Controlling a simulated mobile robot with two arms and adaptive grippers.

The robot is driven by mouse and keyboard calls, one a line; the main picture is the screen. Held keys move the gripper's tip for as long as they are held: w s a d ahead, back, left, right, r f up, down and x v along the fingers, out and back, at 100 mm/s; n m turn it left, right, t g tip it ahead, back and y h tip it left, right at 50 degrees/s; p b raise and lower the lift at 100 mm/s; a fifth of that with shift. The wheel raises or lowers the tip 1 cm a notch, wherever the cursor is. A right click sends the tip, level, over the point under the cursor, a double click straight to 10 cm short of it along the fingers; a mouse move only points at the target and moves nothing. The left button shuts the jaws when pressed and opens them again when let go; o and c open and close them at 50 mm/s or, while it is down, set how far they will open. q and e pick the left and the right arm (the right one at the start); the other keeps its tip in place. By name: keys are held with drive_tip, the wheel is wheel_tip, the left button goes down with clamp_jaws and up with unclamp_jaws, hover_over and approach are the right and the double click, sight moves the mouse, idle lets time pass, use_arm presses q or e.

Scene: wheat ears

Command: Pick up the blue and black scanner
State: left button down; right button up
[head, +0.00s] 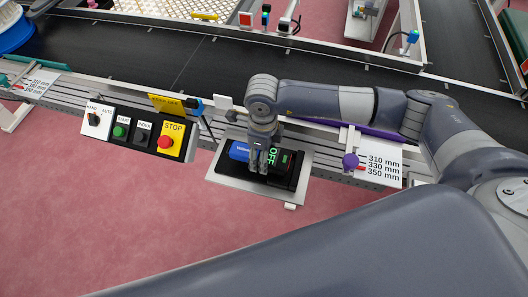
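A blue and black device, which fits the scanner (238,150), lies in a grey metal tray (227,182) at the centre of the head view. Its blue part shows at the left, and a black part with green "OFF" lettering shows at the right. My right gripper (259,168) comes down from above, its fingers pointing down in front of the device and hiding part of its middle. The fingers look close together. I cannot tell whether they touch the device or hold it. My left gripper is not in view.
A control panel (139,133) with a red stop button sits left of the tray. A dark conveyor belt (200,58) runs behind. A purple knob (350,161) and a white scale plate (378,160) stand to the right. Pink floor (110,220) is open in front.

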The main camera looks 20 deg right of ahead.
drive_tip(key=s+a+p, duration=0.1)
drive_tip(key=s+a, duration=0.3)
drive_tip(key=s, duration=0.2)
drive_tip(key=s+a+r+p, duration=0.1)
drive_tip(key=s+a, duration=0.2)
drive_tip(key=s, duration=0.4)
drive_tip(key=shift+a, duration=0.4)
